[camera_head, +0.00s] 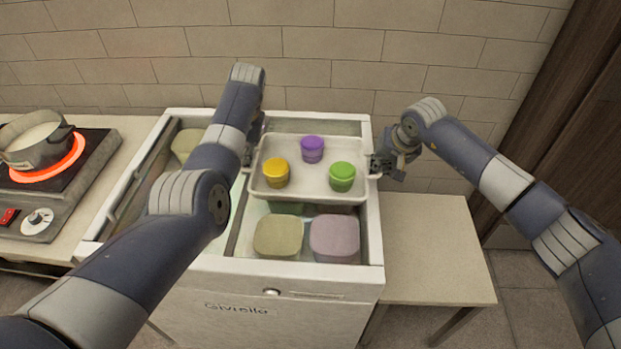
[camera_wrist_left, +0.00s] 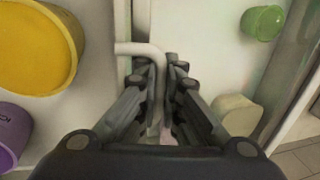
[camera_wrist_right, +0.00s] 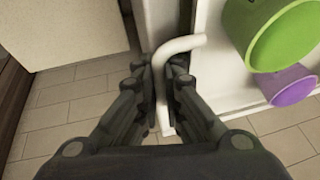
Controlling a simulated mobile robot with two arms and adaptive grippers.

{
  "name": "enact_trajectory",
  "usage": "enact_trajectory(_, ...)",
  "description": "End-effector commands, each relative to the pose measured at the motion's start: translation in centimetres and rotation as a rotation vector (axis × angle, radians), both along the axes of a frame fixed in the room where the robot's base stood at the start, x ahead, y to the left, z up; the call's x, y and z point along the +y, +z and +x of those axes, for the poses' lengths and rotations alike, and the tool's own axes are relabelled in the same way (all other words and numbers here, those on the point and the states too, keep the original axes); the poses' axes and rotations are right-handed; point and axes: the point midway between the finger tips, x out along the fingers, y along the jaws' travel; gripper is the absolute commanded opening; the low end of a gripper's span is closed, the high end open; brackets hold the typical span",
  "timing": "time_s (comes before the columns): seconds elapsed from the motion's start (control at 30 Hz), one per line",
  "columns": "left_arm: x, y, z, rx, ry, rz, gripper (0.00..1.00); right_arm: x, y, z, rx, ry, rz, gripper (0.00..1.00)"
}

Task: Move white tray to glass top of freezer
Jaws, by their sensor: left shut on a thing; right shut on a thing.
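The white tray (camera_head: 310,196) is over the right part of the freezer (camera_head: 280,278). It bears a yellow tub (camera_head: 276,173), a purple tub (camera_head: 312,149) and a green tub (camera_head: 342,177), all upright. My left gripper (camera_head: 247,155) is shut on the tray's left handle (camera_wrist_left: 150,50), which shows between its fingers in the left wrist view. My right gripper (camera_head: 376,166) is shut on the right handle (camera_wrist_right: 182,45), also clear in the right wrist view. The glass top (camera_head: 212,240) shows at the freezer's left part, partly hidden by my left arm.
Below the tray, the freezer's open part holds a yellowish tub (camera_head: 278,236) and a pinkish tub (camera_head: 335,238). A pot (camera_head: 36,140) stands on a glowing burner (camera_head: 52,172) at the left. A low table (camera_head: 435,245) at the right is bare. A brick wall closes the back.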

Motion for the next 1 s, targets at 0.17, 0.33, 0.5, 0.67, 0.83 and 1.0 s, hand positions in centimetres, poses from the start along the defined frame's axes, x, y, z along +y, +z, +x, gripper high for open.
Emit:
enact_trajectory(0.17, -0.1, -1.3, 0.0, -0.002, 0.0, -0.001, 0.0, 0.1, -1.2, 0.0, -0.002, 0.002, 0.002, 0.0)
enact_trajectory(0.33, -0.1, -1.4, 0.0, 0.0, -0.001, -0.001, 0.27, 0.1, -1.4, 0.0, 0.001, 0.001, 0.001, 0.28)
enact_trajectory(0.5, -0.1, -1.4, 0.0, 0.001, -0.001, -0.001, 0.27, 0.1, -1.4, -0.1, 0.002, 0.0, 0.0, 0.28)
enact_trajectory(0.67, -0.1, -1.4, 0.0, 0.001, -0.001, -0.001, 0.27, 0.1, -1.4, 0.0, 0.001, 0.001, 0.001, 0.28)
enact_trajectory(0.83, -0.1, -0.9, 0.0, 0.0, -0.001, -0.002, 0.27, 0.1, -0.8, 0.0, 0.0, 0.001, 0.001, 0.28)
enact_trajectory(1.0, -0.1, 0.6, 0.0, 0.0, -0.001, -0.001, 0.27, 0.1, 0.6, 0.0, -0.001, 0.001, 0.001, 0.28)
